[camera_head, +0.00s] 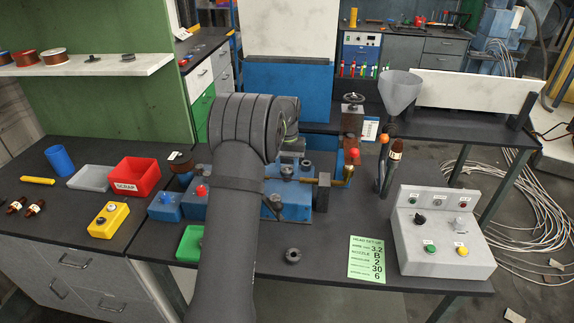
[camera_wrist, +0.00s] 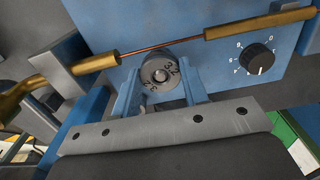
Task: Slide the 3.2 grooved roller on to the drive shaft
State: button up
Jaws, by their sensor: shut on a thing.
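A grey grooved roller (camera_wrist: 158,82) with 3.2 marked on its face is in the middle of the wrist view. My gripper (camera_wrist: 160,74) is shut on it, with one blue finger on each side. The roller is in front of the blue machine's face (camera_wrist: 228,85), close under the thin copper wire (camera_wrist: 165,47). A round end shows at the roller's centre; I cannot tell whether it is the drive shaft in the bore. In the head view my arm hides the gripper, the held roller and the shaft; the blue machine (camera_head: 295,188) shows beside it.
Brass guides (camera_wrist: 95,63) flank the wire, with a black knob (camera_wrist: 257,58) to the right. Another dark roller (camera_head: 292,256) lies on the bench front. A green set-up card (camera_head: 367,258) reading 3.2 and a grey control box (camera_head: 440,258) are at right.

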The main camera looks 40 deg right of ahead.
jog(key=shift+f, duration=0.5)
jog(key=o, duration=1.2)
jog(key=shift+f, duration=0.1)
notch_tip(320, 180, up, 18)
jog(key=shift+f, duration=0.25)
jog(key=shift+f, duration=0.1)
notch_tip(320, 180, down, 17)
jog(key=shift+f, duration=0.1)
jog(key=shift+r, duration=0.2)
jog(key=shift+r, duration=0.1)
